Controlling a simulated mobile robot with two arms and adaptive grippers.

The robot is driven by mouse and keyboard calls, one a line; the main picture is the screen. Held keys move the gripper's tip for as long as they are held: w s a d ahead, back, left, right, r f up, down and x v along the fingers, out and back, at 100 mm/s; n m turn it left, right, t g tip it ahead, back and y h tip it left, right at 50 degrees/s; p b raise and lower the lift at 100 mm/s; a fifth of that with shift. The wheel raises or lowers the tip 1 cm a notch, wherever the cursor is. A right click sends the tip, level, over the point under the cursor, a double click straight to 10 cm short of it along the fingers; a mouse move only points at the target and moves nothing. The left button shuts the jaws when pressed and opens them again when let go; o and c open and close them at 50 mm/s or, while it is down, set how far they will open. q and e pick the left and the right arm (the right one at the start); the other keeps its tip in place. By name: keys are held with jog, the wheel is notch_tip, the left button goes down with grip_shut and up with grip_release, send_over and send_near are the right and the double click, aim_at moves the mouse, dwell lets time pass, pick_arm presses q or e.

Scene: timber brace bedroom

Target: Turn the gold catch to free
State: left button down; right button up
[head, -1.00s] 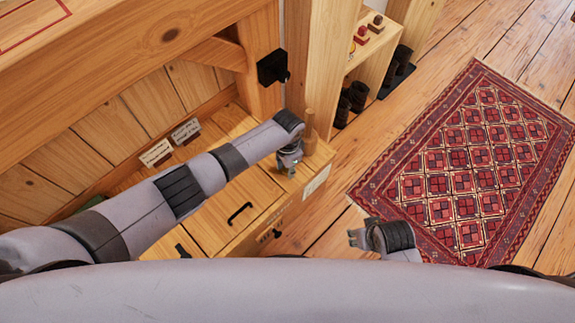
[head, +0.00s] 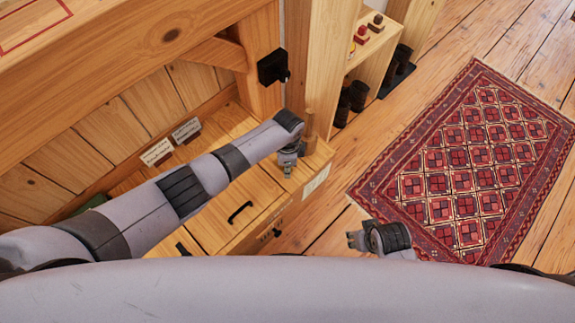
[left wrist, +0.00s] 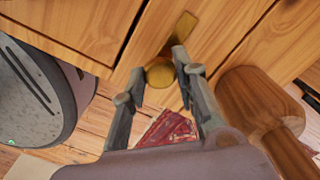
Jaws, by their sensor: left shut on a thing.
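The gold catch shows in the left wrist view as a flat gold plate (left wrist: 184,36) on the wooden front, with a round gold knob (left wrist: 160,72) below it. My left gripper (left wrist: 158,78) has its two fingers on either side of the knob and is shut on the catch. In the head view my left gripper (head: 287,168) points down at the right end of the wooden drawer unit (head: 215,220). The catch is hidden there. My right gripper (head: 356,240) is empty above the floor, its short fingers apart.
A turned wooden post (left wrist: 252,98) stands close to the right of my left fingers. A black drawer handle (head: 240,212) and a black block (head: 272,67) on the timber upright are nearby. Open floor and a red patterned rug (head: 465,170) lie to the right.

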pick_arm(q)
jog(key=shift+w, duration=0.1)
jog(key=c, duration=1.2)
grip_release()
jog(key=shift+c, duration=0.2)
jog(key=shift+r, duration=0.1)
notch_tip(320, 180, up, 12)
